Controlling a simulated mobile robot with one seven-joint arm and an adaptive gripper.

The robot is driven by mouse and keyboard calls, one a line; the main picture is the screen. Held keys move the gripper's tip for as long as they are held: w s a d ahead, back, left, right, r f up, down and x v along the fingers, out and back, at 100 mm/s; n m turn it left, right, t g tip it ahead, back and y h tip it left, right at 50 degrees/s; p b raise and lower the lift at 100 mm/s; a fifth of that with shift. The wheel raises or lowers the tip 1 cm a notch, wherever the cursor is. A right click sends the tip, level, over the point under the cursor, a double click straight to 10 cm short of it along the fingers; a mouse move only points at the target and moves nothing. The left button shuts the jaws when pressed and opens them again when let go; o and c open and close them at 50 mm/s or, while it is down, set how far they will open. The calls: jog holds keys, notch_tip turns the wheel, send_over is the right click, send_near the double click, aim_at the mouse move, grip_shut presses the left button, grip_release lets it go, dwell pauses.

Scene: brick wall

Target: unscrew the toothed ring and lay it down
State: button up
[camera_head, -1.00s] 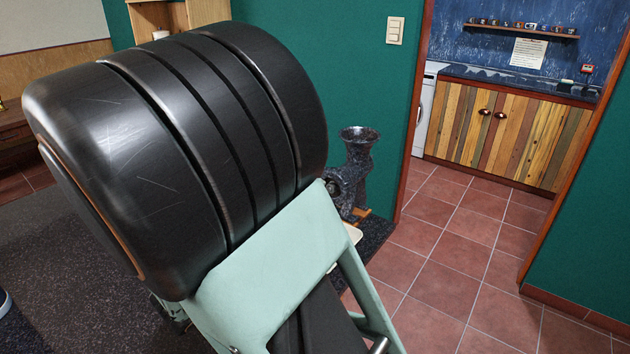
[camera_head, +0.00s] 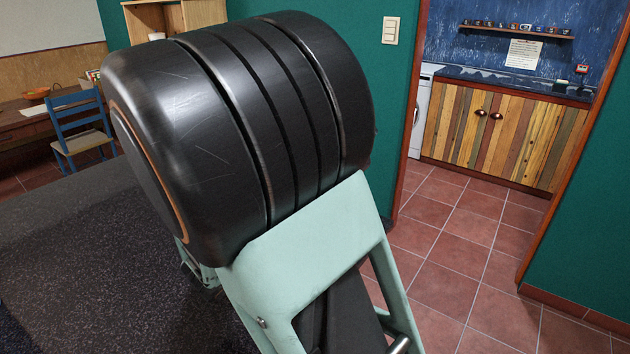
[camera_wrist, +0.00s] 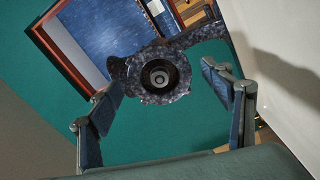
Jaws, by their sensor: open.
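In the wrist view a dark, speckled grinder (camera_wrist: 201,34) faces me, with its body running off to the upper right. The toothed ring (camera_wrist: 139,83) is the dark, jagged-edged ring around its round opening, and it looks to be in place on the grinder's mouth. My gripper (camera_wrist: 160,88) is open and empty, with one finger on each side of the ring in the picture. Both fingers look apart from it; the exact distance is unclear. In the head view my arm hides the grinder, ring and gripper.
A dark speckled worktop (camera_head: 120,270) extends at the lower left, with its visible part bare. A blue chair (camera_head: 80,128) stands beyond it. The green wall (camera_head: 350,45) is behind, and a doorway at right opens onto a tiled floor (camera_head: 440,240).

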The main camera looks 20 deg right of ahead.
jog(key=shift+w+d, duration=0.25)
jog(key=shift+d, duration=0.15)
jog(key=shift+b, duration=0.4)
jog(key=c, duration=1.2)
jog(key=shift+a+n+p, duration=0.15)
jog(key=shift+n+p, duration=1)
jog(key=shift+n, duration=0.35)
jog(key=shift+c, duration=0.2)
